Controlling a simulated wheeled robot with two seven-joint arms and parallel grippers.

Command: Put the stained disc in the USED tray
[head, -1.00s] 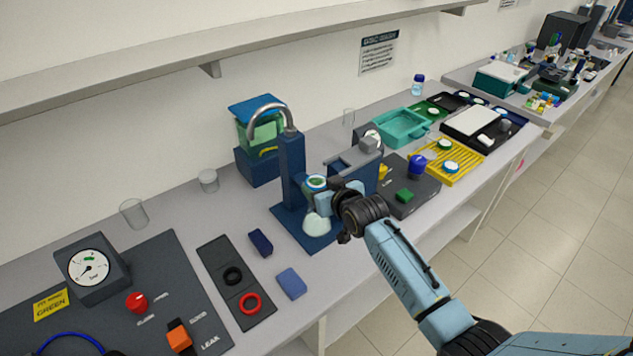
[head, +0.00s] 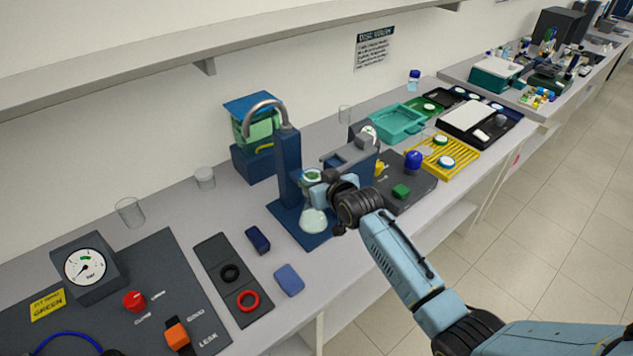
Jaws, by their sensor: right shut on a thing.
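My right gripper (head: 322,184) is at the blue stand (head: 289,170), shut on a small round cup-like piece (head: 312,174) with a green and white top. The piece is just above a clear flask (head: 313,220) on the stand's base; I cannot tell whether they touch. I cannot make out a stained disc; the gripper hides part of this spot. Pale discs sit on a yellow rack (head: 462,152). I cannot read any USED label. My left gripper is not in view.
A grey block fixture (head: 350,155) stands close right of the gripper. A teal open tray (head: 378,124) is behind it. A blue knob (head: 413,160) and green block (head: 401,191) are on a dark panel. Left are a gauge (head: 85,266) and a black plate with rings (head: 222,253).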

